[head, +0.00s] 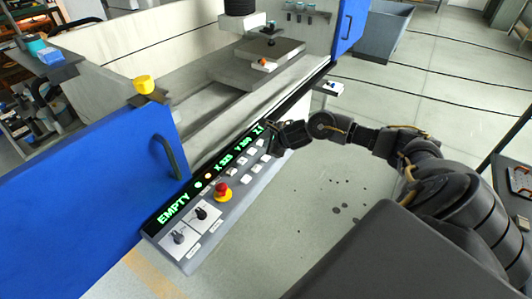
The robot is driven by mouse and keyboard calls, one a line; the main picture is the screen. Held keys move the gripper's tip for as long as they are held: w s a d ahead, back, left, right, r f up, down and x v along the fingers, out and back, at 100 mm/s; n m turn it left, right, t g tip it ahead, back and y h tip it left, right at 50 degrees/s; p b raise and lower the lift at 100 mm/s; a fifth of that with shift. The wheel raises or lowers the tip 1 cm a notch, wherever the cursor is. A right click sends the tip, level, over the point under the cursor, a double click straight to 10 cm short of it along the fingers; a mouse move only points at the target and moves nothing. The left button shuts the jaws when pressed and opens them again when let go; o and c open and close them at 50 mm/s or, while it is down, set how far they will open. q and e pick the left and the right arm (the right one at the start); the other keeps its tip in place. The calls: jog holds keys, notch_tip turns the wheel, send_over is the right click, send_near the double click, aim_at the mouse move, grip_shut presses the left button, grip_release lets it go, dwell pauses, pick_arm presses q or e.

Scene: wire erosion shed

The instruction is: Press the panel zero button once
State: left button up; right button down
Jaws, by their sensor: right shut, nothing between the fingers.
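A long control panel (207,236) runs along the front of the machine. Its dark display strip (208,178) shows green text reading EMPTY, X 323 and Y 300, with the last part cut off by my gripper. Several small white buttons (246,155) sit beside the display. Their labels are too small to read, so I cannot tell which is the zero button. My right gripper (275,137) is shut and empty over the panel's far right end, hiding part of it. I cannot tell whether it touches a button. My left gripper is out of view.
A red mushroom knob on a yellow base (223,191) and two black rotary switches (201,214) are on the same panel. A blue machine door (90,200) with a dark handle stands at the left. A yellow cup (143,84) stands above it. Open floor lies to the right.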

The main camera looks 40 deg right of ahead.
aim_at(268, 159)
notch_tip(268, 159, down, 4)
jog(key=b, duration=0.3)
jog(key=shift+r, duration=0.1)
dwell(1.8)
jog(key=shift+f+b, duration=0.4)
jog(key=shift+b, duration=0.25)
jog(key=shift+f+b, duration=0.4)
jog(key=shift+b, duration=0.1)
dwell(0.4)
jog(key=shift+r, duration=0.1)
dwell(0.4)
jog(key=shift+r+p, duration=0.5)
jog(key=shift+r, duration=0.2)
